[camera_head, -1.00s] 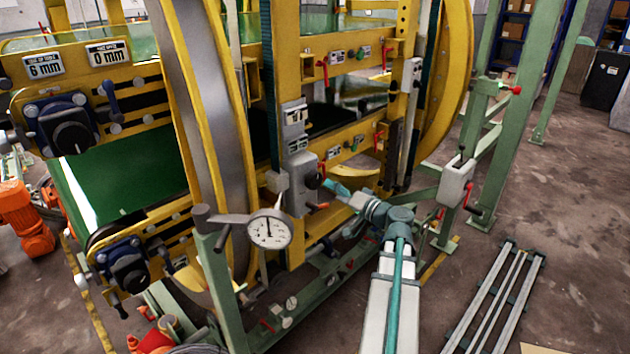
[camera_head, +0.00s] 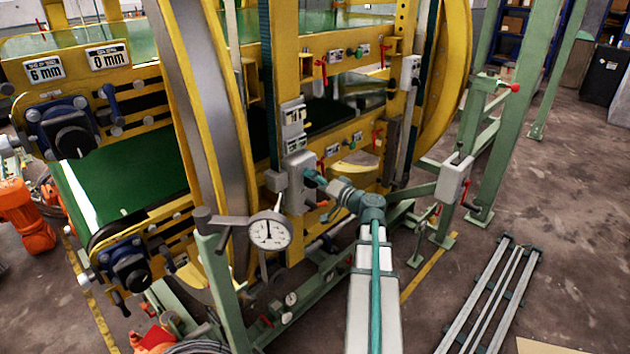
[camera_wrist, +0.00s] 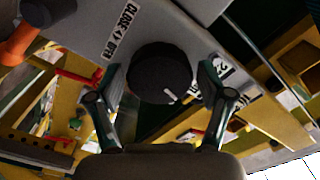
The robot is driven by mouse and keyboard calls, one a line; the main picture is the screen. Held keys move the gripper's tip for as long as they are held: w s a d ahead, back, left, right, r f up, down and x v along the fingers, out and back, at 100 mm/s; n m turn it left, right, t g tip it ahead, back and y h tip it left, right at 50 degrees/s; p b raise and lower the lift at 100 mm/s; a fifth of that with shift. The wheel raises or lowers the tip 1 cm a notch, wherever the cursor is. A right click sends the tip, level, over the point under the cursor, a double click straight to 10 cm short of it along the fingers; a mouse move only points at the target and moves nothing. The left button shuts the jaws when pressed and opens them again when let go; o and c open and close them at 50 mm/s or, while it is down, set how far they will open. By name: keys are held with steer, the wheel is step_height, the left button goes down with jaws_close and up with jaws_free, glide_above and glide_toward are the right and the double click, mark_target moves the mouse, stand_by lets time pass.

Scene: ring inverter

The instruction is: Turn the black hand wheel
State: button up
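The black hand wheel (camera_wrist: 160,78) is a round dark knob with a small white mark, on a grey plate with "CLOSE" lettering. In the wrist view it appears between the two fingers of my gripper (camera_wrist: 158,72). The fingers are apart, with a narrow gap on each side of the wheel. I cannot tell how deep the fingertips reach along it. In the head view my gripper (camera_head: 312,178) is at the front of the grey control box (camera_head: 297,163) and hides the wheel.
A pressure gauge (camera_head: 269,231) stands left of my arm. Yellow frame beams with red levers (camera_head: 321,66) surround the box. A grey box with a red-handled crank (camera_head: 454,178) is on the green frame to the right. Open floor (camera_head: 560,200) lies further right.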

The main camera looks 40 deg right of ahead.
steer(key=c, duration=0.8)
steer(key=shift+o, duration=0.2)
steer(key=shift+m, duration=0.3)
steer(key=shift+f+m+b, duration=0.1)
steer(key=shift+m+b, duration=0.6)
steer(key=shift+m, duration=0.5)
steer(key=m, duration=0.4)
steer(key=shift+m, duration=0.3)
steer(key=m, duration=0.4)
steer(key=shift+p, duration=0.35)
steer(key=shift+m+p, duration=0.55)
steer(key=shift+m, duration=1.15)
